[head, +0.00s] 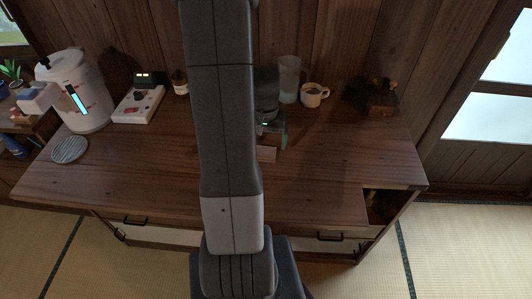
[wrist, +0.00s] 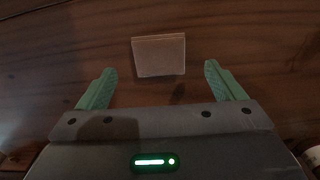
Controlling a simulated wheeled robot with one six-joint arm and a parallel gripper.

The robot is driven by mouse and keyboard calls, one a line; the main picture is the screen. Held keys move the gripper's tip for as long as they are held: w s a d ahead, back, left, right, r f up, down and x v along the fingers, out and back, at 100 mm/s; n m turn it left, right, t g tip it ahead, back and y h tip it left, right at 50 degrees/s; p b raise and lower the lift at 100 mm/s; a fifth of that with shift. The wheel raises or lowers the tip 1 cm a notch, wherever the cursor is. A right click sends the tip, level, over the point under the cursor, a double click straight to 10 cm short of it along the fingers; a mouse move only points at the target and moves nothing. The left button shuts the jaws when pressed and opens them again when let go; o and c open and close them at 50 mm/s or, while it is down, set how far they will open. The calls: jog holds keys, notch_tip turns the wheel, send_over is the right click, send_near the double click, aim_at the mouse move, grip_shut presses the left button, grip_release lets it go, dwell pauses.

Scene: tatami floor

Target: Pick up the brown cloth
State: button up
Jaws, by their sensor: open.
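The brown cloth (wrist: 158,56) is a small flat square lying on the wooden desk. In the wrist view it is just beyond the gap between my fingers, close to centred. My gripper (wrist: 158,73) is open and empty, with a green finger on each side of the gap, short of the cloth. In the head view my gripper (head: 275,138) is partly hidden by my arm and is above the desk behind the cloth.
A white dispenser (head: 78,92), a button panel (head: 138,104) and a striped coaster (head: 70,149) are left. The front right desk is clear.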

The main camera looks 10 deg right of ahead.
aim_at(265, 151)
jog(key=shift+f, duration=2.05)
jog(key=c, duration=1.1)
jog(key=shift+o, duration=0.2)
jog(key=shift+r, duration=0.15)
notch_tip(265, 151, up, 10)
jog(key=shift+o, duration=0.9)
jog(key=shift+c, duration=0.4)
